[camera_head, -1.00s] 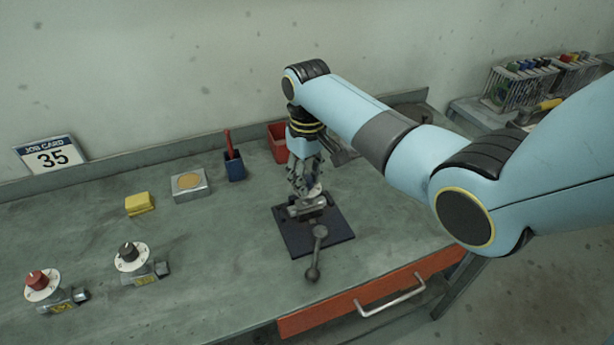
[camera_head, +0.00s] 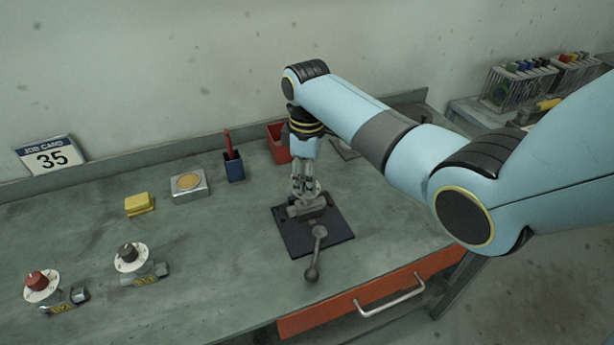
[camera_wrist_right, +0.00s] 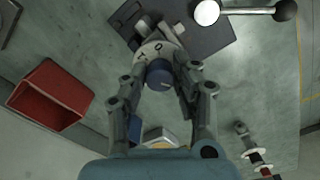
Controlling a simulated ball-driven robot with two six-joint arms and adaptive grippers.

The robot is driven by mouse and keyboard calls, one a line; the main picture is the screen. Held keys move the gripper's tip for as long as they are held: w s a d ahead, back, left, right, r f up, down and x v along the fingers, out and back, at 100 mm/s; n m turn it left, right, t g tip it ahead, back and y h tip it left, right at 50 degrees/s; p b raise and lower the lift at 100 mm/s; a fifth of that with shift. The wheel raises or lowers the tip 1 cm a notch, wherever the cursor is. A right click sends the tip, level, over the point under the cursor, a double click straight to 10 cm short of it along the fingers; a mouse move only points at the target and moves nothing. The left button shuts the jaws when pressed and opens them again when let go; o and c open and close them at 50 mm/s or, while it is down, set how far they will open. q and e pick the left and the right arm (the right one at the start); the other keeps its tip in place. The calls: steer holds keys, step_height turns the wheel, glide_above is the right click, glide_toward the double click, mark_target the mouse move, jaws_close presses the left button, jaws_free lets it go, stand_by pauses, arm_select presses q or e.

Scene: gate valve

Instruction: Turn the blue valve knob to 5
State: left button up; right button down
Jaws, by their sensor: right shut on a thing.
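The blue valve knob (camera_wrist_right: 159,74) shows in the right wrist view on a white dial (camera_wrist_right: 153,50) with dark marks; I cannot read its setting. My right gripper (camera_wrist_right: 160,72) has its fingers on both sides of the knob and is shut on it. In the head view the right gripper (camera_head: 307,188) points down over a grey valve body or clamp (camera_head: 309,209) on a dark plate (camera_head: 333,236), and hides the knob. My left gripper is not in view.
A red-knob valve (camera_head: 37,280) and a dark-knob valve (camera_head: 128,252) stand at the left. A yellow block (camera_head: 139,204), a grey box (camera_head: 190,187), a blue cup (camera_head: 235,171) and a red bin (camera_head: 279,141) stand behind. A ball-ended lever (camera_head: 316,252) sticks out in front.

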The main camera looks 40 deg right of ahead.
stand_by(0.4)
steer(key=c, duration=1)
jaws_free()
steer(key=shift+r, duration=0.2)
step_height(320, 180, up, 12)
steer(key=shift+f, duration=0.2)
